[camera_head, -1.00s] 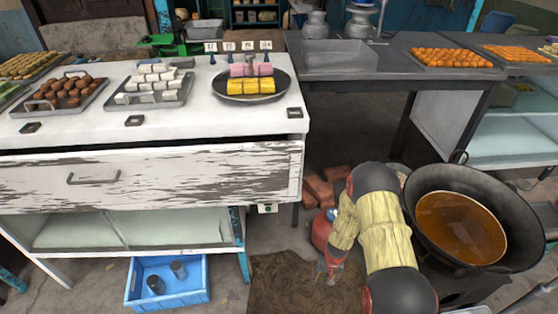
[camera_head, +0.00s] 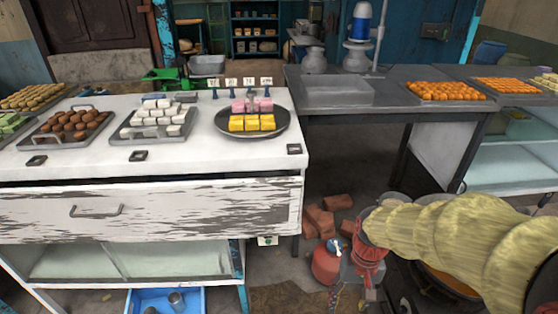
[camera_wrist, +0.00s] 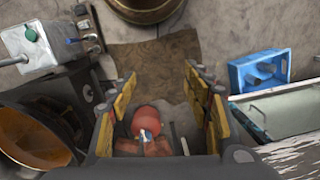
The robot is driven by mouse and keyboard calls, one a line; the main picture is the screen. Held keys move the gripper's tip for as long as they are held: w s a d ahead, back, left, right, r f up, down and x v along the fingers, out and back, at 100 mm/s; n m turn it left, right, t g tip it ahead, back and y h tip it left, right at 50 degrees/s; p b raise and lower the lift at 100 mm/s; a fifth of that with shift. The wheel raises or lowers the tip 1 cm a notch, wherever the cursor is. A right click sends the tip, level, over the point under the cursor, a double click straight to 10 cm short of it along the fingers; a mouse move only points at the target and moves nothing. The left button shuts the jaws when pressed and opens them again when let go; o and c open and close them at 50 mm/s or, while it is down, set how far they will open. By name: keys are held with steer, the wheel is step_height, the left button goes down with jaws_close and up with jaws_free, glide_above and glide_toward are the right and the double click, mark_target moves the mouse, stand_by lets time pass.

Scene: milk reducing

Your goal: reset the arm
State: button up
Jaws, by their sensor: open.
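My gripper (camera_wrist: 159,75) is open in the wrist view, its yellow-padded fingers apart with nothing held between them. It points down over the floor. A brown mat (camera_wrist: 158,62) shows in the gap, and a red gas canister (camera_wrist: 146,120) shows below it, nearer the finger bases. In the head view my arm reaches in from the right edge in a pale, cloth-like cover, and its red wrist part is beside the red canister (camera_head: 325,266). The fingers are too small there to make out clearly.
A dark wok of orange liquid (camera_wrist: 32,138) is close on the left in the wrist view; my arm mostly hides it in the head view. A white counter (camera_head: 190,158) with trays of sweets stands left. Bricks (camera_head: 322,217) and a blue crate (camera_wrist: 262,68) are on the floor.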

steer(key=s+r+t+p, duration=0.1)
steer(key=s+r+t, duration=0.2)
steer(key=r, duration=0.7)
steer(key=s+d+r+t+p, duration=0.1)
steer(key=s+r+t, duration=0.2)
steer(key=r, duration=0.8)
steer(key=shift+s+n+t+h+p, duration=0.3)
steer(key=shift+s+n+h, duration=0.1)
steer(key=shift+s, duration=0.8)
steer(key=shift+d+r, duration=0.1)
steer(key=shift+c, duration=0.3)
